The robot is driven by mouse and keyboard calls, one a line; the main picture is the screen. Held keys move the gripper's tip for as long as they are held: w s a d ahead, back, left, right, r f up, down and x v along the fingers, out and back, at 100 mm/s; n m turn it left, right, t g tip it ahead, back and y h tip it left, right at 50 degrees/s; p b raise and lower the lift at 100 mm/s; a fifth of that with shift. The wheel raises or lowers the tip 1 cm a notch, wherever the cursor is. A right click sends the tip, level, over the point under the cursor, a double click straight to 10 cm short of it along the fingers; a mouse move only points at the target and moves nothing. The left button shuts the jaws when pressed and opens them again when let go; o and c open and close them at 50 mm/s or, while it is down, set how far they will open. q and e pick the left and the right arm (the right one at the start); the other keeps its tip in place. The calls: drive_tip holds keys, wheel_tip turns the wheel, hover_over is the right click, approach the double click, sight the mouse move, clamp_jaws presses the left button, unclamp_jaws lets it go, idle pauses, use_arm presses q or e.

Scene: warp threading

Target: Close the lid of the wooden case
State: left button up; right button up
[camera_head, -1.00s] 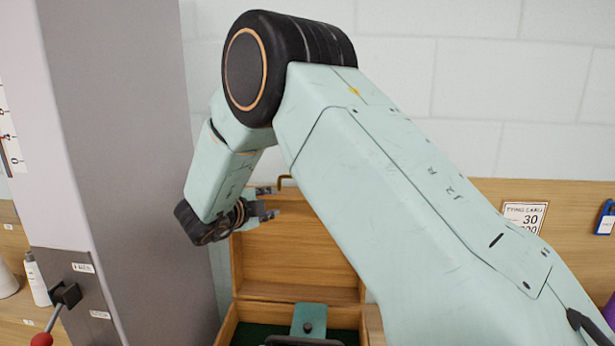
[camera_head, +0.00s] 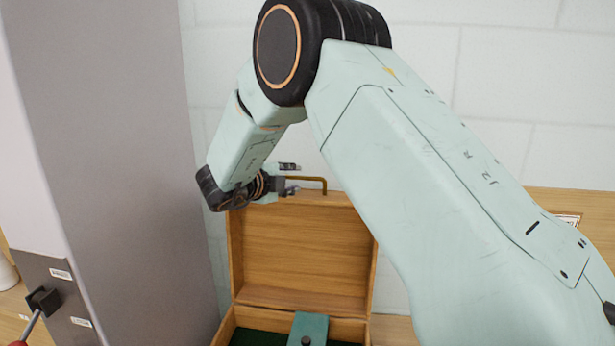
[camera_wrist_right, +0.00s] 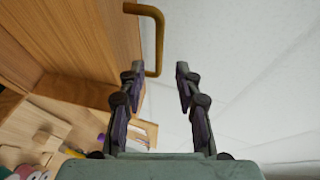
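The wooden case (camera_head: 230,328) stands open on the bench, with its lid (camera_head: 305,250) raised upright at the back. A brass handle (camera_head: 312,180) sticks up from the lid's top edge. My right gripper (camera_head: 294,179) is just left of the handle, at the height of the lid's top edge. In the right wrist view the gripper (camera_wrist_right: 158,78) is open. The handle (camera_wrist_right: 156,35) also shows there, its bent end close to the left finger. I cannot tell if they touch. A teal piece (camera_head: 310,328) and dark green lining show inside the case. My left gripper is not in view.
A tall grey column (camera_head: 110,150) stands close on the left, with a lever (camera_head: 42,303) at its lower front. A white block wall (camera_head: 520,80) is behind the case. My right arm hides much of the right side.

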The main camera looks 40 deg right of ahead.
sight(305, 178)
drive_tip(key=x, duration=0.2)
drive_tip(key=p+x, duration=0.1)
drive_tip(key=x, duration=0.4)
drive_tip(key=shift+w+d+f, duration=0.15)
drive_tip(key=shift+w+f, duration=0.05)
drive_tip(key=shift+f, duration=0.15)
drive_tip(key=shift+s+a+r, duration=0.4)
drive_tip(key=shift+r, duration=0.05)
drive_tip(key=shift+d+f, duration=0.15)
drive_tip(key=shift+d, duration=0.2)
drive_tip(key=shift+c, duration=1.2)
drive_tip(key=shift+w+d+f, duration=0.2)
drive_tip(key=shift+w+f, duration=0.1)
drive_tip(key=shift+w, duration=0.05)
drive_tip(key=shift+c, duration=2.2)
drive_tip(key=shift+s+a+r, duration=0.3)
drive_tip(key=shift+a+r, duration=0.05)
drive_tip(key=shift+a, duration=0.05)
clamp_jaws()
drive_tip(key=shift+w+d+f, duration=0.25)
drive_tip(key=shift+d, duration=0.05)
